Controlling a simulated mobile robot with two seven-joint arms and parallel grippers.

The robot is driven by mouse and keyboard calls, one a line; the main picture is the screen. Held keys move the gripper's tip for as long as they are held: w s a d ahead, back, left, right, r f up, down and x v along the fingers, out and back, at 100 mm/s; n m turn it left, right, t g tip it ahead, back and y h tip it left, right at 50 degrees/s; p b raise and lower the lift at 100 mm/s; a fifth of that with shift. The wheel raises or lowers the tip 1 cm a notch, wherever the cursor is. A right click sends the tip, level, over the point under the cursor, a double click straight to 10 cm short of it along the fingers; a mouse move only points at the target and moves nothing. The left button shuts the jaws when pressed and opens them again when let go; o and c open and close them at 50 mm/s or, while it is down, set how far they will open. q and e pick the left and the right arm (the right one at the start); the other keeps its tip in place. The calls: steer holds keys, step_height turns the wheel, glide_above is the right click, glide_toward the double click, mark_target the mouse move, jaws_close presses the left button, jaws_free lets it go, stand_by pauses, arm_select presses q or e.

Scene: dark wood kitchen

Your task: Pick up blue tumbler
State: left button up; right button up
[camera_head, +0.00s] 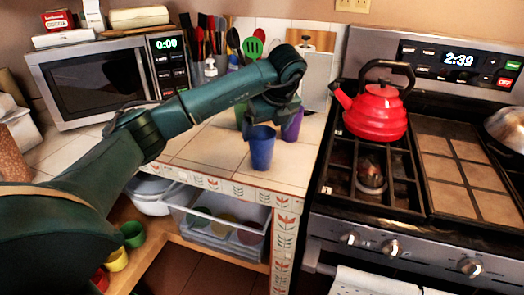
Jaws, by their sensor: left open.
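The blue tumbler (262,149) stands upright near the front edge of the tiled counter. My left arm comes in from the left and bends down above it. My left gripper (268,122) is open and sits at or just behind the tumbler's rim; I cannot tell whether it touches. The gripper partly hides the counter behind the tumbler. A purple tumbler (294,124) stands close behind, to the right. A green tumbler (240,116) shows partly behind my gripper, to the left. My right gripper is out of view.
A microwave (95,84) stands at the left, and utensils (209,38) stand at the back. A stove with a red kettle (375,112) is at the right. Below the counter, a shelf holds a clear bin (222,222) and small cups (133,234).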

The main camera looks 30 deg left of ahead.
mark_target(262, 137)
arm_select(q)
steer(key=x, duration=0.4)
steer(key=shift+a+f+p, duration=0.2)
steer(key=shift+a+p, duration=0.15)
steer(key=shift+p, duration=0.05)
steer(key=shift+s, duration=0.1)
steer(key=c, duration=1.1)
